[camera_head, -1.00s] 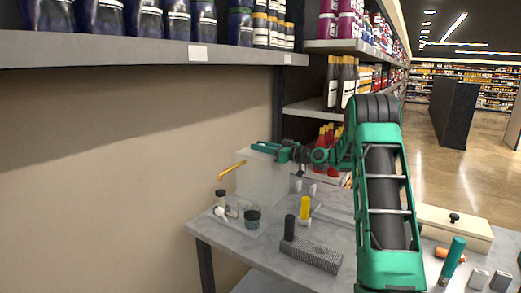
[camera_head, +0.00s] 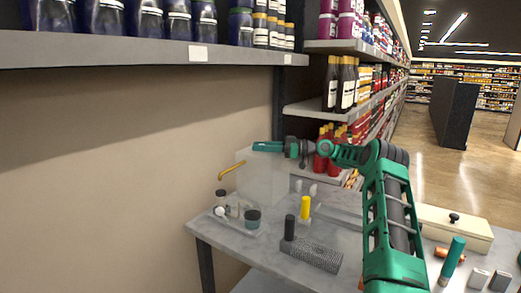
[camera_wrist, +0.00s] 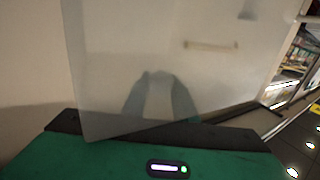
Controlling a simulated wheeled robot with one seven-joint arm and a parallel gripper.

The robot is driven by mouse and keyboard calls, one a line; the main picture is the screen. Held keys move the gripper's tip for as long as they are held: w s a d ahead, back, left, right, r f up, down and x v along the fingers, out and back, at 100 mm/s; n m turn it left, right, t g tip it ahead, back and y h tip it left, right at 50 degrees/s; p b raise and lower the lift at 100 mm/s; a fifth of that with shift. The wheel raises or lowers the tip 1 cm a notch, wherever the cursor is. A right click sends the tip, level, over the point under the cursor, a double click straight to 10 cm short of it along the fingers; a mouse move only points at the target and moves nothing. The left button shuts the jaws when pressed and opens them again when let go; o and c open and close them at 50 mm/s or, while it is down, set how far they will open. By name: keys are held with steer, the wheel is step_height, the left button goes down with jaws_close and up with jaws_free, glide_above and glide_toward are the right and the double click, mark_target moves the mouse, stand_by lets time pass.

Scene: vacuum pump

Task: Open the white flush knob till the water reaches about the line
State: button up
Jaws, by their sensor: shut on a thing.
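A cloudy translucent tank (camera_head: 262,182) stands at the back left of the table, with a bent yellow pipe (camera_head: 231,168) at its upper left. A small white knob (camera_head: 220,211) is among the fittings at the table's left corner; I cannot tell if it is the flush knob. My gripper (camera_head: 259,146) is at the tank's top edge. In the wrist view its fingers (camera_wrist: 162,97) show dimly through a translucent panel (camera_wrist: 110,60). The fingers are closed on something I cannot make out. A tan bar (camera_wrist: 211,44) shows through the panel. No water level is readable.
The grey table (camera_head: 232,250) also holds a black-capped jar (camera_head: 252,218), a yellow-topped piece (camera_head: 305,208), a textured block (camera_head: 312,255) and a cream box (camera_head: 452,228). A shelf of bottles (camera_head: 150,57) overhangs at upper left. Red bottles (camera_head: 322,155) stand behind my wrist.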

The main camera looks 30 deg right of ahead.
steer(key=shift+w+d+r, duration=0.15)
steer(key=shift+w+d, duration=0.05)
steer(key=shift+d, duration=0.2)
steer(key=o, duration=1)
steer(key=shift+a, duration=0.1)
steer(key=shift+s, duration=0.1)
steer(key=v, duration=1)
steer(key=shift+d, duration=0.45)
